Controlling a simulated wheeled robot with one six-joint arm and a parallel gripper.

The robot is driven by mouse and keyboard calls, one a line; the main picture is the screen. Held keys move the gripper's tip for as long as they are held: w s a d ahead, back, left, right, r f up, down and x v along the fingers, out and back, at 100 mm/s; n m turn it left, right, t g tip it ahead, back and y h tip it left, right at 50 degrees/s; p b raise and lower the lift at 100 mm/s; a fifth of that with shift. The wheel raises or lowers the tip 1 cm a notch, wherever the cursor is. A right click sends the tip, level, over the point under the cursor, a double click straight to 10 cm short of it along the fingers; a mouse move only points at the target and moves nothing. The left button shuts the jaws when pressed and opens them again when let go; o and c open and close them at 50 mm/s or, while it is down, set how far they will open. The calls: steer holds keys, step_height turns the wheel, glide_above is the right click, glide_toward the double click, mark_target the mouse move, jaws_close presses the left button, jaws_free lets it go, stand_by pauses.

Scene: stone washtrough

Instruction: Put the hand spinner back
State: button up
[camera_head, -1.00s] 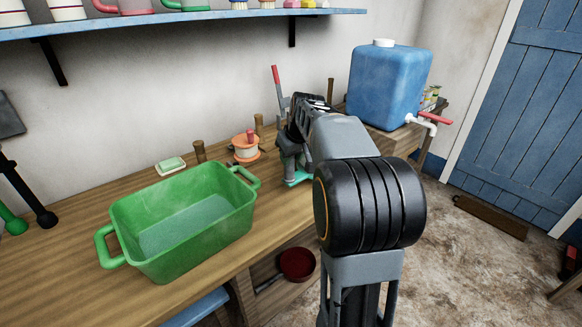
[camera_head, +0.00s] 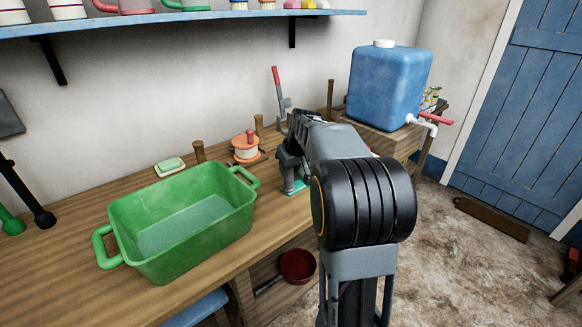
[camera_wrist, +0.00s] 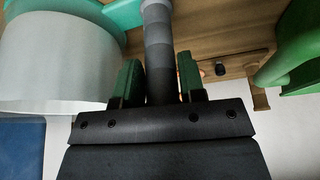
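A teal piece (camera_head: 297,188) shows on the bench beneath my gripper (camera_head: 288,160); my arm hides most of what stands there. In the wrist view a large white drum with a teal rim (camera_wrist: 55,65) fills the upper left, and a grey stepped post (camera_wrist: 158,45) stands between my dark green fingers (camera_wrist: 161,80). The post nearly fills the finger gap; I cannot tell whether they grip it. I cannot tell which one the task means.
A green tub (camera_head: 185,220) stands on the wooden bench (camera_head: 60,270), left of my gripper. A soap dish (camera_head: 170,166) and wooden pegs (camera_head: 199,151) are behind it. A red-handled grey tool (camera_head: 279,95) and a blue water tank (camera_head: 388,85) stand beyond my arm.

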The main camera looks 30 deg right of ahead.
steer(key=o, duration=0.4)
steer(key=shift+c, duration=0.2)
steer(key=p+v, duration=0.2)
steer(key=v, duration=1)
steer(key=s+a+f+g, duration=0.1)
steer(key=s+a+f, duration=1.3)
steer(key=s+a, duration=0.2)
steer(key=shift+s+a+f+g, duration=0.25)
steer(key=shift+s+f+g, duration=0.1)
steer(key=shift+s, duration=0.2)
